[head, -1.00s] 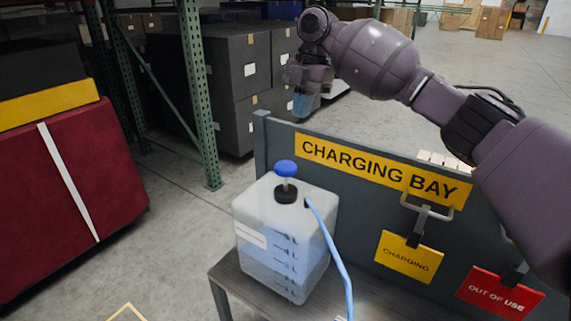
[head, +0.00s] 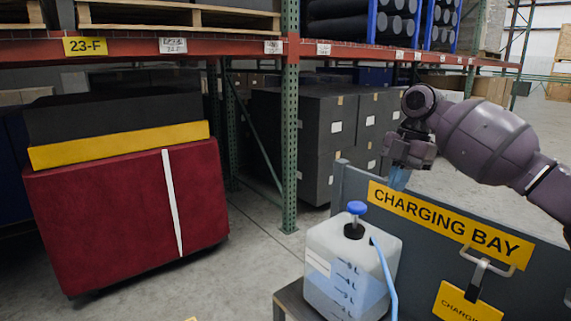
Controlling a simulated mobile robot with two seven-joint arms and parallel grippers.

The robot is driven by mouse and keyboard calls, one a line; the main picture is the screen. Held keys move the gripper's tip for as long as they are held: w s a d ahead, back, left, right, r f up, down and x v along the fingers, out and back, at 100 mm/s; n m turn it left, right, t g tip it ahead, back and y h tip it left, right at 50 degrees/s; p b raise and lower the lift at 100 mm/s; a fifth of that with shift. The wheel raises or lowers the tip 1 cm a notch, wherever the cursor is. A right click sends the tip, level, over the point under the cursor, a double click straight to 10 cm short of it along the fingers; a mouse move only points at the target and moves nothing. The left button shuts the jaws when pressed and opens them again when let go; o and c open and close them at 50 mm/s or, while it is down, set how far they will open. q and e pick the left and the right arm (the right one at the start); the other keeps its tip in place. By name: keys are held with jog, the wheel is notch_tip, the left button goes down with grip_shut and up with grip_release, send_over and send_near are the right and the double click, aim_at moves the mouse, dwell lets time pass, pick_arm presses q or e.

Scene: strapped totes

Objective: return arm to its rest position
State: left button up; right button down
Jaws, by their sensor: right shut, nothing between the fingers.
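My right arm comes in from the right in the head view, raised above the charging bay panel (head: 450,222). My right gripper (head: 399,178) hangs downward at the end of the bent wrist, just above the panel's top edge at its left part. Its fingers look bluish and are shut with nothing between them. My left arm and left gripper are not in view.
A jug (head: 350,265) with a blue cap and hose stands on a bench before the panel. A red strapped tote (head: 110,215) stands at left. Behind are rack uprights (head: 290,130) and dark boxes (head: 325,110). Floor between tote and jug is clear.

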jog(key=w+a+r+m+t+y, duration=0.1)
jog(key=w+a+r+m+t, duration=0.3)
jog(key=w+a+m+t, duration=0.4)
jog(key=s+a+f+m+t+y, duration=0.2)
jog(key=s+f+m+t, duration=0.1)
jog(key=f, duration=0.3)
jog(key=s+a+f+m+t+y, duration=0.1)
jog(key=s+f+m+t+y, duration=0.15)
jog(key=f, duration=0.35)
pick_arm(q)
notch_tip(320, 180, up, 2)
jog(key=p, duration=0.2)
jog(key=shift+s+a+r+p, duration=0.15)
jog(key=shift+p, duration=0.15)
pick_arm(e)
jog(key=s+d+f+m+h, duration=0.2)
jog(key=s+d+f, duration=0.3)
jog(key=s+f, duration=0.6)
jog(key=s+d+f+m+g+h, duration=0.1)
jog(key=s+d+f+m+h, duration=0.2)
jog(key=s+f, duration=0.8)
jog(key=s+d+f+m+h, duration=0.3)
jog(key=s+f, duration=0.8)
jog(key=s, duration=1)
jog(key=d+m, duration=0.2)
jog(key=d, duration=0.1)
jog(key=shift+d, duration=0.35)
